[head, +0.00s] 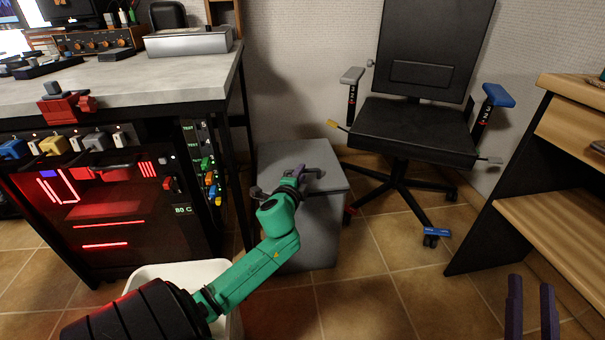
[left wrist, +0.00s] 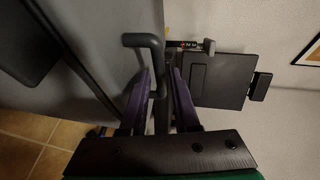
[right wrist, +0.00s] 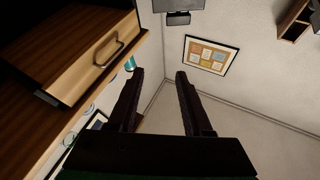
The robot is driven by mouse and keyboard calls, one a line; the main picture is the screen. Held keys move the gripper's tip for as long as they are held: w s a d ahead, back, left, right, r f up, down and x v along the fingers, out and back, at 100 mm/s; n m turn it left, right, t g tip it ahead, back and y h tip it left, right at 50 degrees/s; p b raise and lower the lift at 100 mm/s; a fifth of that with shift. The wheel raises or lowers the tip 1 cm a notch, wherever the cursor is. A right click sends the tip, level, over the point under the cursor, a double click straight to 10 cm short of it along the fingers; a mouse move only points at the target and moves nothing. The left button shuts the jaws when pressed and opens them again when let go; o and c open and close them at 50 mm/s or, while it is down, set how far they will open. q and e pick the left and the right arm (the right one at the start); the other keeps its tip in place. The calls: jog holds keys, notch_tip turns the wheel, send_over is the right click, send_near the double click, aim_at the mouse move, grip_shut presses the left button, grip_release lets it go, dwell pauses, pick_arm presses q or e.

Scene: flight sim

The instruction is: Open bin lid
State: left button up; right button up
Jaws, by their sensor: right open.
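The grey bin (head: 312,225) stands on the floor between the desk and the chair. Its flat lid (head: 300,152) is down. My left gripper (head: 303,172) is over the lid's front part. In the left wrist view, the bent dark grey handle (left wrist: 142,41) runs down between the purple fingers of the left gripper (left wrist: 160,78), which look closed in on it. Part of the handle is hidden by the fingers. My right gripper (head: 531,285) is at the lower right, open and empty. It also shows empty in the right wrist view (right wrist: 160,78).
The desk (head: 110,80) with a red-lit unit is to the left, and a wooden desk (head: 560,205) to the right. A white open container (head: 180,268) stands below my left arm. Tiled floor is clear in front.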

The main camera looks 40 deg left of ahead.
pick_arm(q)
jog(key=x, duration=0.2)
jog(key=shift+w+a+b, duration=0.15)
jog(key=shift+w+b, duration=0.1)
jog(key=shift+b, duration=0.1)
jog(key=shift+f, duration=0.1)
grip_shut()
pick_arm(e)
notch_tip(320, 180, up, 10)
jog(key=s+d+n+t+y, duration=0.1)
jog(key=t, duration=0.1)
jog(key=shift+d+f+t+y, duration=0.15)
jog(key=shift+t+y, duration=0.25)
